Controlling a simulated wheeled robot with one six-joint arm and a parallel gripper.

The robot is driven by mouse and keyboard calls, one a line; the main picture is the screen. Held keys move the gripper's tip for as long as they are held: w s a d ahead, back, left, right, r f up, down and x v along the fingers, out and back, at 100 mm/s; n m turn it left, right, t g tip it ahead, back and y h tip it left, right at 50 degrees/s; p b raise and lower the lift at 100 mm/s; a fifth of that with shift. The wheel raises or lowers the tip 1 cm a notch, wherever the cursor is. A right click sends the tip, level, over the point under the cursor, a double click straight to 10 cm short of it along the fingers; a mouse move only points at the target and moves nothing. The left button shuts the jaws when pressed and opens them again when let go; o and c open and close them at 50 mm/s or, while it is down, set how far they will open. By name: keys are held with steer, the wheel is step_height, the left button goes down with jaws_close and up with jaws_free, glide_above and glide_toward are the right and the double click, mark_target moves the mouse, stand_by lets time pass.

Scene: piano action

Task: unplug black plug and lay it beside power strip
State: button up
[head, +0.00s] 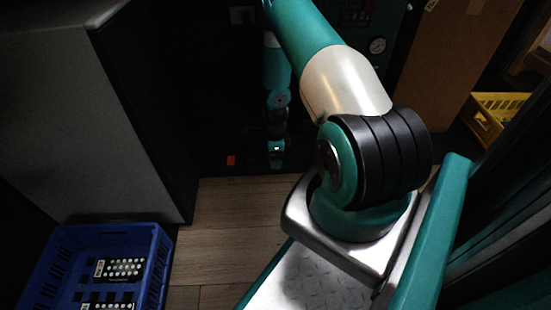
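My arm reaches away to the far end of the floor, and my gripper (276,163) is low down in a dark gap there. Its fingers are too small and dark to tell whether they are open or shut. A small orange-red patch (231,160) shows just left of it, close to the floor; I cannot tell whether it is part of the power strip. The black plug cannot be made out in the shadow. The power strip's outline cannot be made out either.
A grey cabinet (70,110) stands at the left. A blue crate (155,250) with dark, white-dotted items sits at lower left. A cardboard box (455,60) and a yellow crate (490,105) are at right. Wooden floor (225,225) lies clear in the middle.

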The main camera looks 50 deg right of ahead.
steer(key=shift+f, duration=0.1)
stand_by(0.6)
steer(key=shift+w+d, duration=0.45)
steer(key=shift+d, duration=0.05)
stand_by(0.3)
steer(key=shift+s+a, duration=0.15)
steer(key=shift+a, duration=0.05)
stand_by(0.5)
steer(key=c, duration=1.1)
steer(key=shift+c, duration=0.2)
steer(key=shift+r+p, duration=0.25)
steer(key=shift+p, duration=0.15)
steer(key=shift+r+p, duration=2.6)
steer(key=shift+r, duration=0.25)
